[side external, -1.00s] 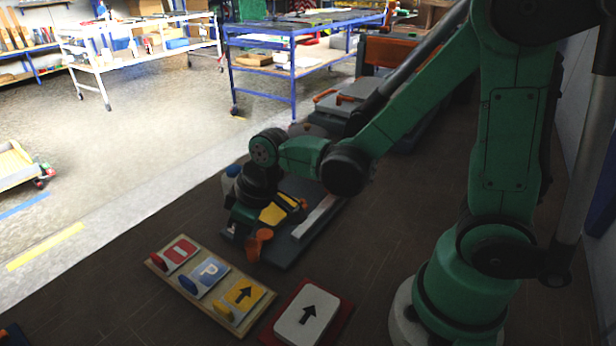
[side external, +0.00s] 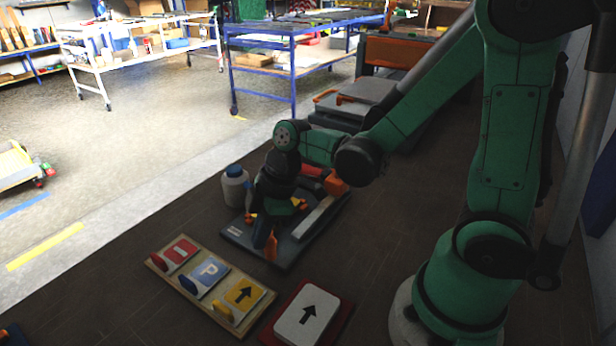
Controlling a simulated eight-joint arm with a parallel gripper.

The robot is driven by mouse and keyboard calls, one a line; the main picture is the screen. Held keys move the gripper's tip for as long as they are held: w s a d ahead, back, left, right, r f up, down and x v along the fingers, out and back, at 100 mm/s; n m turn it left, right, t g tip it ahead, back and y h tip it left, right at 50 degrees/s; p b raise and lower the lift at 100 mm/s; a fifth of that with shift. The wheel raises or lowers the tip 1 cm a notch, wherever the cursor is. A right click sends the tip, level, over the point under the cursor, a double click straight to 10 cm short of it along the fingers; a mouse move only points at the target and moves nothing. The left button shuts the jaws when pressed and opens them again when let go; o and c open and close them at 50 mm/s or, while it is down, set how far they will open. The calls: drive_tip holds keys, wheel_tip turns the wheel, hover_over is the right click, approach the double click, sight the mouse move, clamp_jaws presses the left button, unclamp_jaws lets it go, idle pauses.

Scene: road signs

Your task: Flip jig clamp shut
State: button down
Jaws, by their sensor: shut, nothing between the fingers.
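The jig (side external: 236,238) is a dark grey board on the floor with a pale bar (side external: 318,216) along its right side. Small yellow parts (side external: 299,204) show on it, largely hidden behind my gripper. A red and orange part (side external: 337,184), possibly the clamp, is at the board's far right, partly behind my wrist. My gripper (side external: 266,244) points down over the near middle of the board. It is shut and holds nothing. An orange piece shows at its tip; I cannot tell whether it touches the clamp. The clamp's exact position is unclear.
A white bottle (side external: 235,186) with a blue cap stands at the board's far left. In front is a wooden rack (side external: 163,268) with red, blue and yellow sign plates. Dark floor is free on the left.

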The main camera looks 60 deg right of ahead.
drive_tip(key=n, duration=0.1)
drive_tip(key=s+d+n+g, duration=0.1)
drive_tip(key=n, duration=0.1)
drive_tip(key=shift+d+n, duration=0.2)
drive_tip(key=shift+n, duration=0.1)
drive_tip(key=shift+s+d, duration=0.1)
drive_tip(key=shift+d, duration=0.25)
idle(0.5)
drive_tip(key=a, duration=0.2)
drive_tip(key=a+r, duration=0.1)
drive_tip(key=a, duration=0.1)
drive_tip(key=shift+w, duration=0.25)
drive_tip(key=w+v, duration=0.1)
drive_tip(key=v, duration=0.9)
drive_tip(key=shift+s+d, duration=0.25)
drive_tip(key=shift+d, duration=0.1)
drive_tip(key=shift+f, duration=0.1)
drive_tip(key=m+t+h, duration=0.1)
drive_tip(key=m+t, duration=0.1)
drive_tip(key=m, duration=0.3)
drive_tip(key=d+f+m+t+h, duration=0.1)
drive_tip(key=m+t, duration=0.1)
drive_tip(key=m, duration=0.3)
drive_tip(key=s+d+m+t+h, duration=0.1)
drive_tip(key=m+t, duration=0.1)
drive_tip(key=m, duration=0.3)
drive_tip(key=shift+s+d+f, duration=0.1)
drive_tip(key=shift+f, duration=0.2)
